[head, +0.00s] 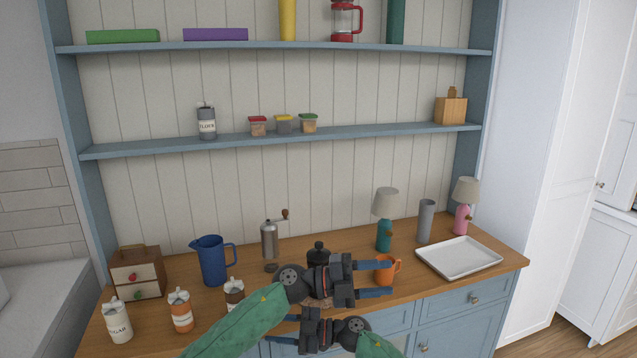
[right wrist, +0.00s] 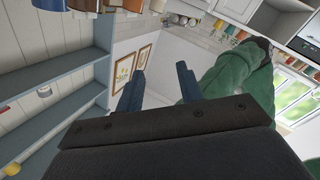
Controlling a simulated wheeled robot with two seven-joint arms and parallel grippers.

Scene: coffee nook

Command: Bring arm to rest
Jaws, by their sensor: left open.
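My left gripper (head: 384,278) comes in from the left on a green-sleeved arm and points right over the counter. Its blue fingers are spread apart. In the picture they overlap the orange mug (head: 386,272), which stands on the counter; I cannot tell whether they touch it. My right gripper (head: 284,329) is lower, near the counter's front edge, and points left, its fingers partly hidden. In the right wrist view its two blue fingers (right wrist: 158,84) are apart with nothing between them. A green-sleeved arm (right wrist: 240,78) of mine shows beside them.
The wooden counter (head: 345,244) holds a blue pitcher (head: 212,262), a coffee grinder (head: 269,241), a dark lidded pot (head: 318,253), canisters, two lamps, a grey cylinder (head: 425,221) and a white tray (head: 459,257). Blue shelves (head: 290,138) rise behind.

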